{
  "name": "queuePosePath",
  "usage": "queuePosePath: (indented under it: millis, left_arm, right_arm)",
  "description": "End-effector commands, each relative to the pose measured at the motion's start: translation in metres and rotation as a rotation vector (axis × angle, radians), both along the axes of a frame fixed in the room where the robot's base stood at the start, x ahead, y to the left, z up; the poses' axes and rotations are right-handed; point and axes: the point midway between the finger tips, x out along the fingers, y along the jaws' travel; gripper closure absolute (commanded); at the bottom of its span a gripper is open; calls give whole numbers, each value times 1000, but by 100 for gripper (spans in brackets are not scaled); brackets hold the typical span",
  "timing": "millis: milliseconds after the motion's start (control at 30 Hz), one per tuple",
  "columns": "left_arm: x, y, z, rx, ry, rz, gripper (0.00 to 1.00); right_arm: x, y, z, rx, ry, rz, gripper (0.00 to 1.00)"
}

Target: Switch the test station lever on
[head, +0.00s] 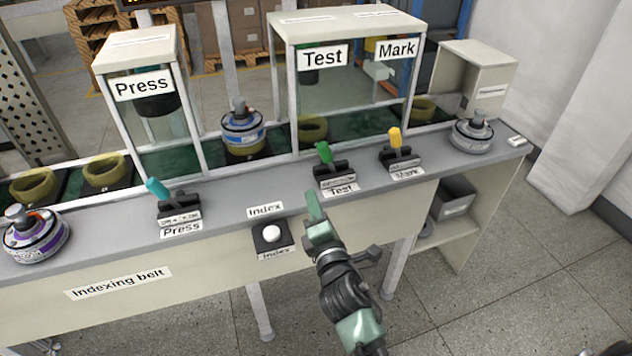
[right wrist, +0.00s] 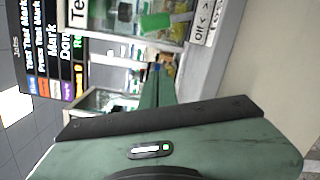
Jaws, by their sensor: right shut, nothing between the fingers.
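The Test lever has a green handle (head: 324,153) on a black base above a "Test" label, on the grey ledge in front of the Test window. In the head view the handle leans to the left. It also shows in the right wrist view as a green block (right wrist: 155,22), beside a partly visible "Off" label (right wrist: 200,24). My right gripper (head: 314,206) is shut and empty, just in front of the ledge edge, below the Test lever and apart from it. Its closed fingers show in the right wrist view (right wrist: 157,82). My left gripper is not in view.
The yellow Mark lever (head: 395,139) stands right of the Test lever. The teal Press lever (head: 158,190) is farther left. A white Index button (head: 271,233) sits left of my right gripper. Hub motors stand at the left (head: 35,236) and right (head: 473,134) ends of the ledge.

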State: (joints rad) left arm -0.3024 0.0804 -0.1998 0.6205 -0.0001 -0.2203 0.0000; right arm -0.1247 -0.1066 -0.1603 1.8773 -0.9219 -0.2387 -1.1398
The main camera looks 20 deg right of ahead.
Motion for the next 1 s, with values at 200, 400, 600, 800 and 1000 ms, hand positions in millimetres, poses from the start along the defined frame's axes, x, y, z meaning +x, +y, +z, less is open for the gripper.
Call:
queuePosePath:
  millis: [200,400,600,800,1000]
  left_arm:
    - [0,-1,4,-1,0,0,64]
    - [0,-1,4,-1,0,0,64]
    - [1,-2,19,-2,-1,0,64]
    - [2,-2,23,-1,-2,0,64]
    - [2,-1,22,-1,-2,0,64]
  right_arm:
    - [41,-2,4,0,-3,0,100]
    - [84,-4,4,1,-2,0,100]
    - [96,-27,15,-3,0,-1,100]
    - [98,-40,17,0,-1,0,100]
    - [99,-42,17,1,-1,0,100]
